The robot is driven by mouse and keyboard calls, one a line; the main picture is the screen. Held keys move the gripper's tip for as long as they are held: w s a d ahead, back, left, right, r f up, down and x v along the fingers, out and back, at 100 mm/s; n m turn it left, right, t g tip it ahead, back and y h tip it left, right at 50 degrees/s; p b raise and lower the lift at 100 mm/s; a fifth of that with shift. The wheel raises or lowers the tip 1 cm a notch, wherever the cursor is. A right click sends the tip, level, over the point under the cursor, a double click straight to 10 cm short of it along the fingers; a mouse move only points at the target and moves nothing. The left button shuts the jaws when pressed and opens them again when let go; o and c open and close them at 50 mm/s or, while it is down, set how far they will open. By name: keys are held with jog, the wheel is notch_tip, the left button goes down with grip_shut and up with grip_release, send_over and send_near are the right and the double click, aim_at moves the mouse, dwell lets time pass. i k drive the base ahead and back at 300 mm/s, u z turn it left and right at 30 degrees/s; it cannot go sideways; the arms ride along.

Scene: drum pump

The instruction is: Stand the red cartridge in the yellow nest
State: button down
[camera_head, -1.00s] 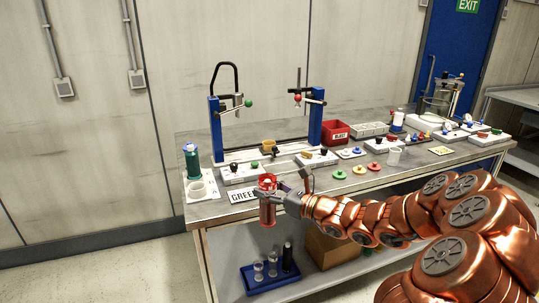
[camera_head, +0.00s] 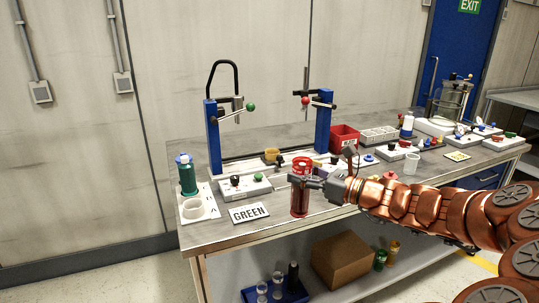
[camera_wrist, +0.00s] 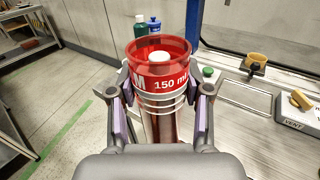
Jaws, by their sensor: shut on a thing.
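The red transparent cartridge (camera_head: 300,198) is upright in my gripper (camera_head: 308,181), held at the near side of the bench. In the wrist view the cartridge (camera_wrist: 160,60) has a white "150 ml" marking and a white piece inside its open top. The gripper's pads (camera_wrist: 160,108) are shut on its two sides. A yellow ring-like holder, apparently the nest (camera_head: 272,155), sits at the blue-posted stand, behind and left of the cartridge. It also shows in the wrist view (camera_wrist: 257,58), right of the cartridge and apart from it. The cartridge's lower end is partly hidden in the wrist view.
The blue-posted stand (camera_head: 214,140) has levers with green and red knobs. A "GREEN" card (camera_head: 249,213), a green bottle (camera_head: 187,178) and a white ring (camera_head: 194,209) lie left. A switch box (camera_head: 245,187) and a red bin (camera_head: 343,138) are also close.

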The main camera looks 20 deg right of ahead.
aim_at(272, 157)
jog(key=i, duration=1.05)
jog(key=u, duration=0.05)
